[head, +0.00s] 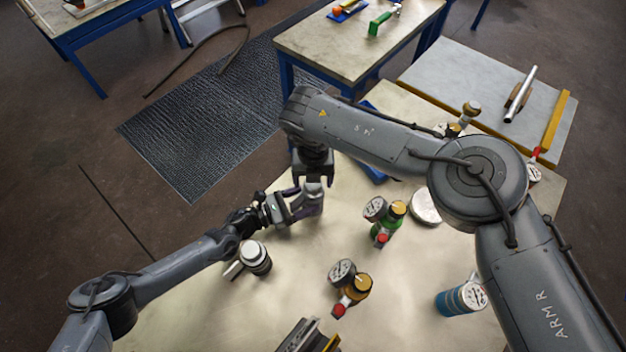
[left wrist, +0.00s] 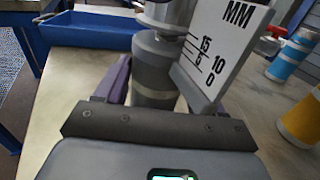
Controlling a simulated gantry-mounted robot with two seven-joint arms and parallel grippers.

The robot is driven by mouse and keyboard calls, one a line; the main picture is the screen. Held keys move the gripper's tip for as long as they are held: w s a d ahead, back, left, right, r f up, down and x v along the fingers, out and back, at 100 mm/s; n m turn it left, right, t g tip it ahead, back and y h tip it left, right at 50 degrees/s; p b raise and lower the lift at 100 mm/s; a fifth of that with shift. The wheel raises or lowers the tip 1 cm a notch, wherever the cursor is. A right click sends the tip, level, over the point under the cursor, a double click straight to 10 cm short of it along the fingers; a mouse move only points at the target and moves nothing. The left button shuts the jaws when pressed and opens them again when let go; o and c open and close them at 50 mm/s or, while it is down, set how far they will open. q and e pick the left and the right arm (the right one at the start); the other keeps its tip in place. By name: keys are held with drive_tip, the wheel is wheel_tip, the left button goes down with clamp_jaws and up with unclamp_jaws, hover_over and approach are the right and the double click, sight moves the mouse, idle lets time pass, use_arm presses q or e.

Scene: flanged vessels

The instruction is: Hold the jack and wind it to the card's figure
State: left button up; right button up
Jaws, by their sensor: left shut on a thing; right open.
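The jack (head: 312,197) is a grey upright cylinder on the pale table, also filling the middle of the left wrist view (left wrist: 153,68). A white scale plate (left wrist: 228,48) stands beside it, marked MM with 0, 5, 10 and 15. My left gripper (head: 296,207) is shut around the jack's body from the left; its purple-grey fingers show in the left wrist view. My right gripper (head: 313,172) is open and points down just above the jack's top; whether it touches cannot be told. The jack's top is partly hidden. No card with a set figure can be made out.
A dark cylinder with a white top (head: 256,256) stands left of centre. Gauges with brass knobs stand right, at the green unit (head: 385,228) and the front one (head: 350,288). A blue-banded gauge can (head: 460,299) is farther right. A blue tray (left wrist: 88,32) lies behind the jack.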

wheel_tip(320, 180, up, 11)
idle(0.4)
idle(0.4)
use_arm(q)
drive_tip(key=o, duration=1.7)
drive_tip(key=shift+a, duration=0.1)
